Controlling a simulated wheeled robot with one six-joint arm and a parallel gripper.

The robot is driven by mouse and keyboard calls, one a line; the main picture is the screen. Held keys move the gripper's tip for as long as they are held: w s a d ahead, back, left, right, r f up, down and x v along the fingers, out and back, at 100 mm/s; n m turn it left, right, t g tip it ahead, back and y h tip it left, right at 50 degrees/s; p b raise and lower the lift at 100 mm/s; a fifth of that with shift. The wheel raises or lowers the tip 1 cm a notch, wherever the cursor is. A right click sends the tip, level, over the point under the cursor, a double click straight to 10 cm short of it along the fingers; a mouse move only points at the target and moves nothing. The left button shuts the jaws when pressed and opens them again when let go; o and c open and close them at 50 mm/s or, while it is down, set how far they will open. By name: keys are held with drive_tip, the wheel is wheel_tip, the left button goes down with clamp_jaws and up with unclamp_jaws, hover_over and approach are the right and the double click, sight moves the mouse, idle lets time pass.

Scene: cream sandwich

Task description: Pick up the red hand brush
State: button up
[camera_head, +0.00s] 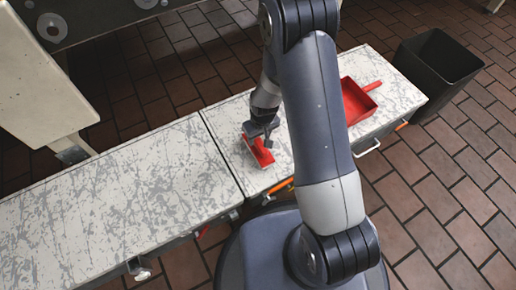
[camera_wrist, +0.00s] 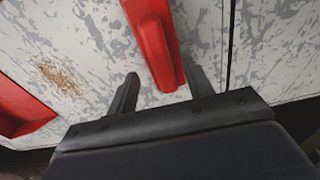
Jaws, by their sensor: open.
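The red hand brush (camera_head: 258,152) lies on the scratched white worktop, just right of the seam between two worktop sections. My gripper (camera_head: 262,130) is directly over it, pointing down. In the wrist view the brush (camera_wrist: 153,45) reaches down from the top edge, and its near end lies between the two dark fingers of my open gripper (camera_wrist: 163,90), closer to the right finger. No contact with the fingers is clear. The far part of the brush is cut off in the wrist view.
A red dustpan (camera_head: 357,101) lies on the worktop to the right, partly behind my arm; its edge shows in the wrist view (camera_wrist: 20,112). Brown crumbs (camera_wrist: 60,78) lie near it. A black bin (camera_head: 437,68) stands past the worktop's right end. The left worktop (camera_head: 110,195) is clear.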

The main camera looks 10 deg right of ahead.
sight(258, 141)
drive_tip(key=f, duration=0.1)
drive_tip(key=f+b, duration=0.1)
drive_tip(key=f, duration=0.2)
drive_tip(key=shift+w+a+f, duration=0.2)
drive_tip(key=shift+w, duration=0.1)
drive_tip(key=shift+r, duration=0.1)
clamp_jaws()
wheel_tip(258, 141, up, 10)
drive_tip(key=p, duration=0.3)
drive_tip(key=c, duration=0.6)
unclamp_jaws()
drive_tip(key=c, duration=0.4)
drive_tip(key=shift+o, duration=0.2)
